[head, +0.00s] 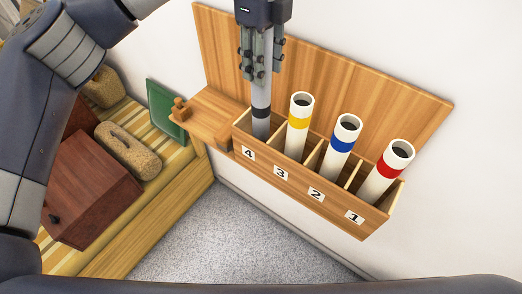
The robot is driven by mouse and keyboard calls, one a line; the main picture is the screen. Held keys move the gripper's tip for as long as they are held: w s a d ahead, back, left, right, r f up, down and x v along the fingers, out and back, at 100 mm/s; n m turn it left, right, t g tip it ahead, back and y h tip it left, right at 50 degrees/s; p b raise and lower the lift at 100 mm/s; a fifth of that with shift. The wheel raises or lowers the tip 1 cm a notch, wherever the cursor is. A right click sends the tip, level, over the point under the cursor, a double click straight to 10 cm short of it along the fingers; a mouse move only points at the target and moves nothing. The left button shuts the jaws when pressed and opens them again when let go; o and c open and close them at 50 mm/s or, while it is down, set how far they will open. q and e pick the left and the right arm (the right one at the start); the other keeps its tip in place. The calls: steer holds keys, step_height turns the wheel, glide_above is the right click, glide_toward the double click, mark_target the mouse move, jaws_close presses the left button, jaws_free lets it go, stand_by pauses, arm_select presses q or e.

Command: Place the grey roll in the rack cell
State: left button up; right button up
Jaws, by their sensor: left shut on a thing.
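The grey roll (261,98) with a dark band stands upright in the cell marked 4 of the wooden rack (276,178). My left gripper (261,68) is above it, pointing down, shut on the roll's upper part. The roll's lower end is hidden behind the rack's front wall, so I cannot tell whether it touches the bottom. White rolls with a yellow band (298,125), a blue band (340,148) and a red band (386,172) stand in cells 3, 2 and 1. My right gripper is not in view.
A wooden back panel (330,70) rises behind the rack against the white wall. A small wooden shelf (212,117) adjoins it on the left. A brown box (90,190), a woven tan object (130,150) and a green panel (165,110) are further left. Grey floor (220,245) is clear below.

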mark_target(262, 98)
arm_select(q)
steer(key=shift+s+f+p, duration=0.2)
steer(key=shift+f+p, duration=0.7)
steer(key=shift+f, duration=3.9)
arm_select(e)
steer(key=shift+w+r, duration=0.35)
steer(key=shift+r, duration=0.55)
arm_select(q)
steer(key=o, duration=1.1)
steer(key=shift+f, duration=0.1)
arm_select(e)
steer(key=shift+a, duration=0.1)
arm_select(q)
steer(key=shift+r, duration=0.35)
step_height(262, 98, up, 12)
steer(key=b, duration=0.2)
steer(key=shift+f, duration=0.25)
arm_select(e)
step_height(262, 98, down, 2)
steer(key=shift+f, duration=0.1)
